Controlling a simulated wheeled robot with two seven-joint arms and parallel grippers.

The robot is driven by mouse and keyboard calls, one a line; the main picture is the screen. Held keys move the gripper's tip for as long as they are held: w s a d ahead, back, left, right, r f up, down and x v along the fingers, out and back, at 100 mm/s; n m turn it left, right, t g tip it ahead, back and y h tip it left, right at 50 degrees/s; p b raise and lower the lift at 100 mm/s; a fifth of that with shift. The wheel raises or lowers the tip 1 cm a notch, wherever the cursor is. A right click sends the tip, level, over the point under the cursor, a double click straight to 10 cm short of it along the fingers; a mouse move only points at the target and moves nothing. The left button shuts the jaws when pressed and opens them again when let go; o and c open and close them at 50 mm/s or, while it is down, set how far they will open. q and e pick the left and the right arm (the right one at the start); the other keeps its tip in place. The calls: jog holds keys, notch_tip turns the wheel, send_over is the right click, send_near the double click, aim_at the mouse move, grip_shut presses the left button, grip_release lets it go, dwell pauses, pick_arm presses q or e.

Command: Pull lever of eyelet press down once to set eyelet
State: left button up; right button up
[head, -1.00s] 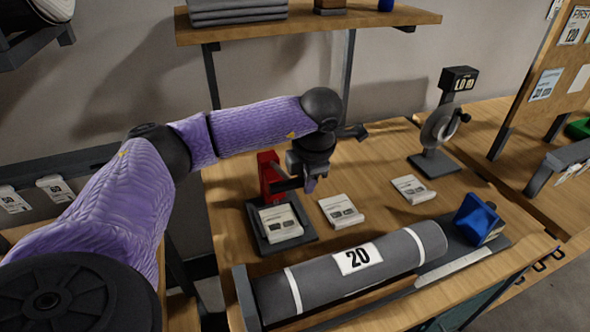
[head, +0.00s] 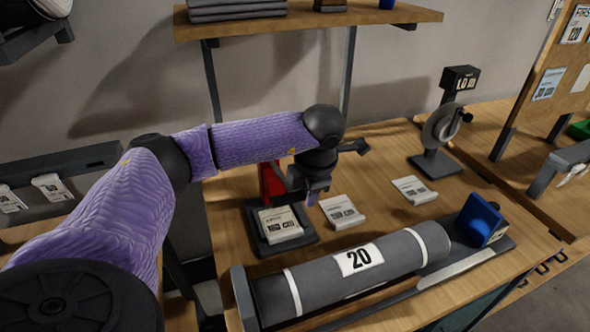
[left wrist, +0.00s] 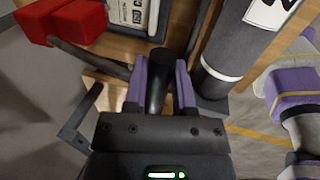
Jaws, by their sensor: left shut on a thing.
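The eyelet press has a red body (head: 266,180) on a dark base (head: 308,238), on the left part of the bench. A labelled white card or pack (head: 279,226) lies on its base. The red body also shows in the left wrist view (left wrist: 78,20). My left gripper (head: 312,198) is just right of the red body, low over the bench. In the left wrist view its purple fingers are shut on the black lever handle (left wrist: 157,88), which stands between them. The arm and wrist hide part of the press and lever in the head view.
Two more labelled packs (head: 341,212) (head: 414,190) lie right of the press. A grey roll (head: 400,255) marked 20 lies in a cradle along the front, with a blue block (head: 478,220) at its right end. A grey gauge stand (head: 436,135) is at back right. A shelf (head: 310,22) hangs above.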

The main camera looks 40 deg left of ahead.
pick_arm(q)
jog(key=shift+f, duration=0.15)
jog(key=shift+s+d+f+b, duration=0.15)
jog(key=shift+f+b, duration=0.35)
jog(key=shift+f, duration=0.4)
jog(key=shift+f+b, duration=0.55)
jog(key=shift+f, duration=0.2)
jog(key=shift+f+b, duration=0.3)
jog(key=shift+f, duration=0.15)
jog(key=o, duration=0.9)
